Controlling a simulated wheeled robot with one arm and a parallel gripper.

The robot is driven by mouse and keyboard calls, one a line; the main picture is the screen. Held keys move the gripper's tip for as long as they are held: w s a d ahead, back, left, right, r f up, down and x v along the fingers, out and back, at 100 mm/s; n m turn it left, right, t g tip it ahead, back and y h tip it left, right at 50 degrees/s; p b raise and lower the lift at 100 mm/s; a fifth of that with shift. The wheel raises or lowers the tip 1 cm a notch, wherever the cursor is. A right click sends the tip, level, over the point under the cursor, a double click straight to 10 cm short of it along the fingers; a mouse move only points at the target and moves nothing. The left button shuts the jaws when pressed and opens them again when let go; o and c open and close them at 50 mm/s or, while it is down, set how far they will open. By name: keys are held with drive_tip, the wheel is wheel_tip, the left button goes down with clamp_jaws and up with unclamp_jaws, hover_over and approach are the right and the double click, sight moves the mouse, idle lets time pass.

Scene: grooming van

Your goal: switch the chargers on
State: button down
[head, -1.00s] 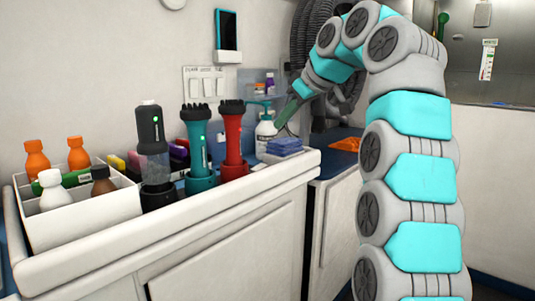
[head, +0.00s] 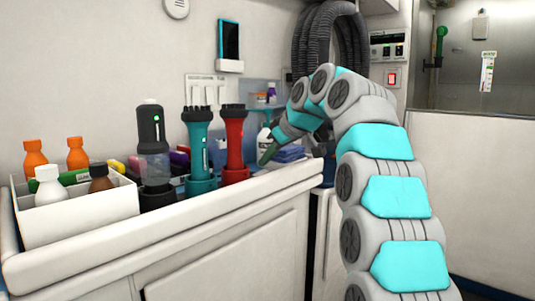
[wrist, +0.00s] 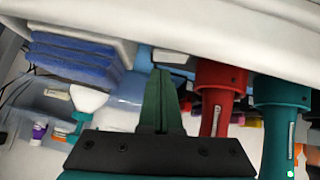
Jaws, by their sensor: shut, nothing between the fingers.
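A black tool (head: 151,128), a teal tool (head: 198,140) and a red tool (head: 235,138) stand upright in cups on the counter. Small green or pale lights show on the black and teal ones. A plate of several white switches (head: 206,92) is on the wall behind them; its label and switch positions are too small to read. In the wrist view, my gripper (wrist: 161,78) points toward the counter edge, beside the red tool (wrist: 214,95) and teal tool (wrist: 283,125).
A white box (head: 80,215) of bottles stands at the counter's left. Folded blue cloths (head: 290,154) lie beside my gripper; they also show in the wrist view (wrist: 75,55). A wall unit with a red-lit switch (head: 392,78) is behind my arm. The counter's raised rim (head: 180,216) runs in front.

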drive_tip(key=shift+d+f, duration=0.1)
drive_tip(key=shift+f, duration=0.5)
drive_tip(key=shift+w+g+p, duration=0.1)
drive_tip(key=shift+g+p, duration=0.2)
drive_tip(key=shift+p, duration=0.05)
drive_tip(key=shift+w+d+f+m+p, duration=0.1)
drive_tip(key=shift+f+m+p, duration=0.1)
drive_tip(key=shift+m+p, duration=0.1)
drive_tip(key=shift+f, duration=0.1)
